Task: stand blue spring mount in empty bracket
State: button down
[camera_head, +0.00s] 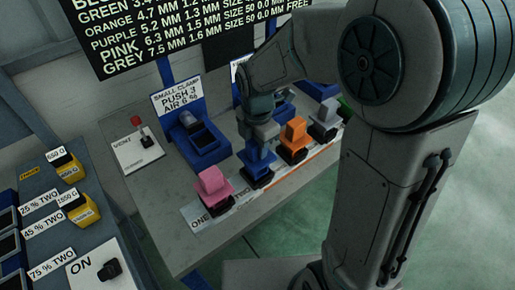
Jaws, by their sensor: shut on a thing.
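My gripper (259,145) is shut on the blue spring mount (257,164) from above. The mount is upright, between the pink and orange ones in the row on the grey table. A dark bracket (265,182) shows at its foot. I cannot tell whether the mount rests in it or is slightly above it. The jaws hide the mount's top.
A pink mount (212,183) stands to the left, and an orange mount (294,134) close to the right. A green one (345,103) is farther back. A blue small clamp station (201,138) stands behind.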

jog(key=shift+f, duration=1.05)
jog(key=shift+f, duration=0.1)
jog(key=c, duration=1)
grip_release()
jog(key=shift+c, duration=0.2)
